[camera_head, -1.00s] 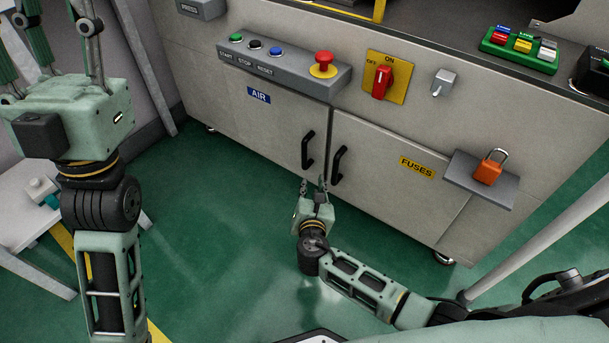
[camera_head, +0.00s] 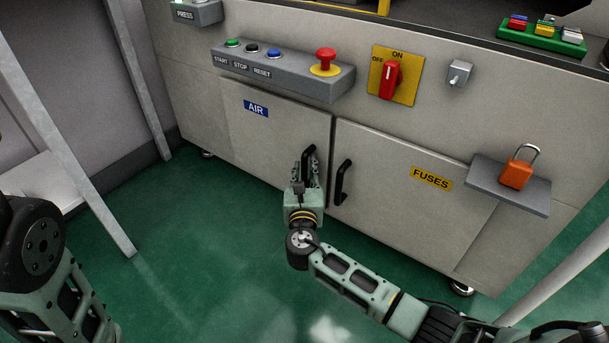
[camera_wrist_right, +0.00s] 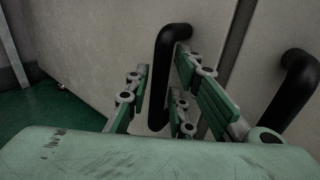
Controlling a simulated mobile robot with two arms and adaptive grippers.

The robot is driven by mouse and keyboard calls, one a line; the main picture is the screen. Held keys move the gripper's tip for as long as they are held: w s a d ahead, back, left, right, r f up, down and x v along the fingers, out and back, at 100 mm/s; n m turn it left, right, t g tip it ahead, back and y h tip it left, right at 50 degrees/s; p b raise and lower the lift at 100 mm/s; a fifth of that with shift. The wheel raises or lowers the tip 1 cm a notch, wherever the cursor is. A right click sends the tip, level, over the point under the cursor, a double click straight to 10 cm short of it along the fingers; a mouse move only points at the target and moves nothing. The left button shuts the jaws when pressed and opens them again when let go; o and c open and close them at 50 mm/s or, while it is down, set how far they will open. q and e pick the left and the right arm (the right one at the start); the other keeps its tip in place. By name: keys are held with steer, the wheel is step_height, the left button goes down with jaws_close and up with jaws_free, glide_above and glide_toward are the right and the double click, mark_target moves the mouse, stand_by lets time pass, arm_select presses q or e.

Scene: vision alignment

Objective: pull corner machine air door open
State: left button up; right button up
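The air door (camera_head: 262,137) is the grey left-hand panel with a blue AIR label, and it looks closed. Its black bar handle (camera_head: 308,160) is upright near the door's right edge. My right gripper (camera_head: 306,172) is at this handle. In the right wrist view the air door handle (camera_wrist_right: 165,85) stands between the open fingers of my right gripper (camera_wrist_right: 165,85), with a gap visible on the left side. Contact on the right side is hard to tell. My left gripper is out of view; only my left arm shows at the lower left.
The fuses door (camera_head: 400,190) with its own black handle (camera_head: 342,183) is just to the right. A grey ledge with an orange padlock (camera_head: 516,174) juts out farther right. A button box (camera_head: 290,77) sits above. Green floor (camera_head: 200,230) is clear in front.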

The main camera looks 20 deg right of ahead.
steer(key=shift+w, duration=0.2)
jaws_close()
stand_by(0.4)
